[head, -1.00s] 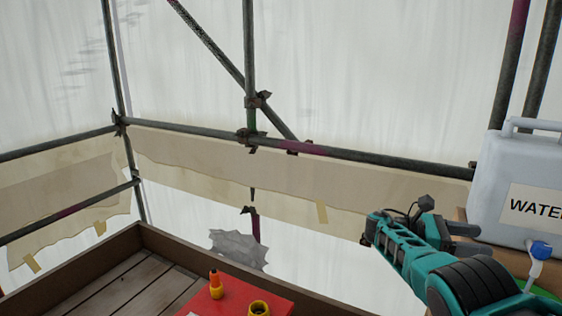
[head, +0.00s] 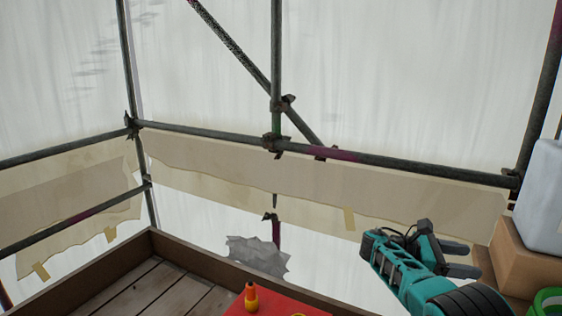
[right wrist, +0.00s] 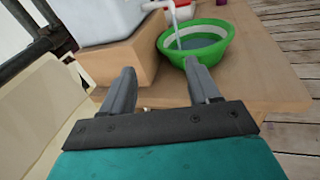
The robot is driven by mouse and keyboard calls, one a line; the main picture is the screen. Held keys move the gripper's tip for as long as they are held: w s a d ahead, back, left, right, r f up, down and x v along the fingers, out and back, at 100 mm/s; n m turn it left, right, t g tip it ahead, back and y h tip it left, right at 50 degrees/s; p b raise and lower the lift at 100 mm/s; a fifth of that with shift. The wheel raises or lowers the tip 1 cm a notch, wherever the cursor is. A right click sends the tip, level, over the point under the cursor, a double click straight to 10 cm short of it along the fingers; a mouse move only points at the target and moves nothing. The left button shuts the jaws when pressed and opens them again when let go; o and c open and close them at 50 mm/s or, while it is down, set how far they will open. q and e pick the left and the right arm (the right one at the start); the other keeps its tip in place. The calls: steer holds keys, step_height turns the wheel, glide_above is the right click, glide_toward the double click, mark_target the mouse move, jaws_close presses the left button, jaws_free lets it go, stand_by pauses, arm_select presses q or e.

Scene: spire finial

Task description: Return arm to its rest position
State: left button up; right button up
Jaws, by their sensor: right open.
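My right arm, teal and black, reaches in from the lower right of the head view. Its gripper (head: 470,258) is open and empty, with its two grey fingers pointing right, toward a cardboard-coloured box. In the right wrist view the spread fingers of the gripper (right wrist: 160,74) have nothing between them; beyond them are the box and a green basin. My left gripper is not in view.
The box (head: 522,262) carries a pale water container (head: 543,195). The green basin (right wrist: 216,38) sits on a wooden surface (right wrist: 270,85). Scaffold poles (head: 400,163) and sheeting stand behind.

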steer(key=s+a+f+m+t+y, duration=0.1)
steer(key=s+a+f+t+y, duration=0.25)
steer(key=f, duration=0.65)
steer(key=s+a+f+m+t+y, duration=0.1)
steer(key=s+a+f+t+y, duration=0.2)
steer(key=f, duration=0.7)
steer(key=s+a+f+m+t+y, duration=0.1)
steer(key=s+a+f+t+y, duration=0.2)
steer(key=f, duration=0.6)
steer(key=s+a+f+m+t+y, duration=0.1)
steer(key=s+a+m+t+y, duration=0.15)
steer(key=s+a+y, duration=0.5)
steer(key=s+a+r+m+t+y, duration=0.1)
steer(key=s+a+r+m+t, duration=0.2)
steer(key=s+a+r+m, duration=0.3)
step_height(320, 180, up, 3)
steer(key=shift+s+a+f+y, duration=0.1)
steer(key=shift+s+a+y, duration=0.25)
steer(key=shift+a, duration=0.5)
